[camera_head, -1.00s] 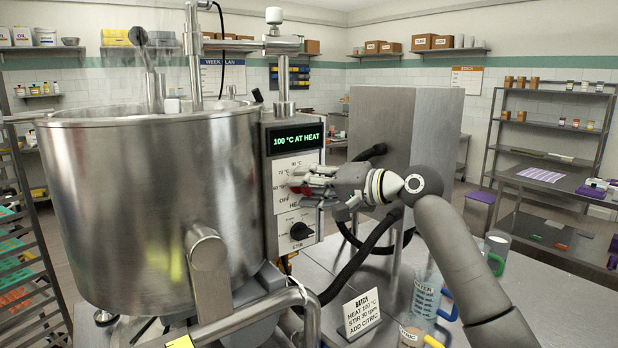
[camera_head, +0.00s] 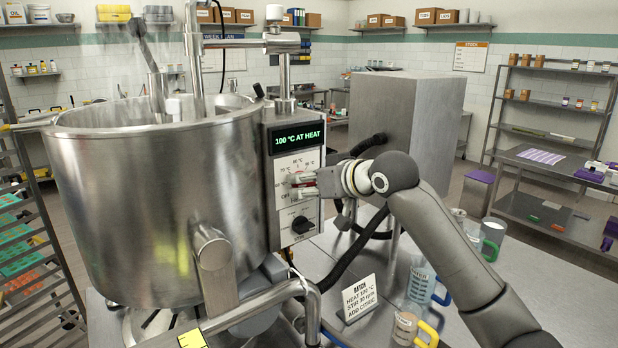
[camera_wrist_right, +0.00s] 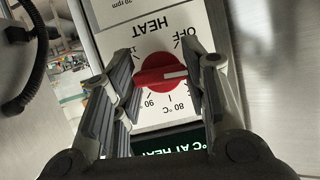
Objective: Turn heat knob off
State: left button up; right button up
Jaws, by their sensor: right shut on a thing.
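The red heat knob (camera_wrist_right: 160,72) sits on the white HEAT dial plate (camera_wrist_right: 185,28) in the right wrist view, which shows the plate upside down. Its white pointer line points to the picture's right, between the OFF mark and the 80 °C mark. My right gripper (camera_head: 303,186) reaches the control panel (camera_head: 283,164) and is shut on the knob, one finger on either side. In the head view the fingers largely hide the knob. The green display (camera_head: 298,140) reads 100 °C AT HEAT. My left gripper is not in view.
A black stir knob (camera_head: 301,225) sits just below the heat dial. The large steel kettle (camera_head: 150,200) stands left of the panel. A batch card (camera_head: 358,298) and several mugs, one with a blue handle (camera_head: 421,284), stand on the steel table to the right.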

jog(key=n+t+h+p, duration=0.1)
jog(key=n, duration=0.2)
jog(key=shift+a+h, duration=0.1)
jog(key=shift+h, duration=0.3)
jog(key=n+t, duration=0.1)
jog(key=n, duration=0.1)
jog(key=n+t+h, duration=0.1)
jog(key=n, duration=0.1)
jog(key=shift+s+f+h, duration=0.1)
jog(key=shift+h, duration=0.2)
jog(key=o, duration=1)
jog(key=shift+o, duration=0.2)
jog(key=v, duration=1.2)
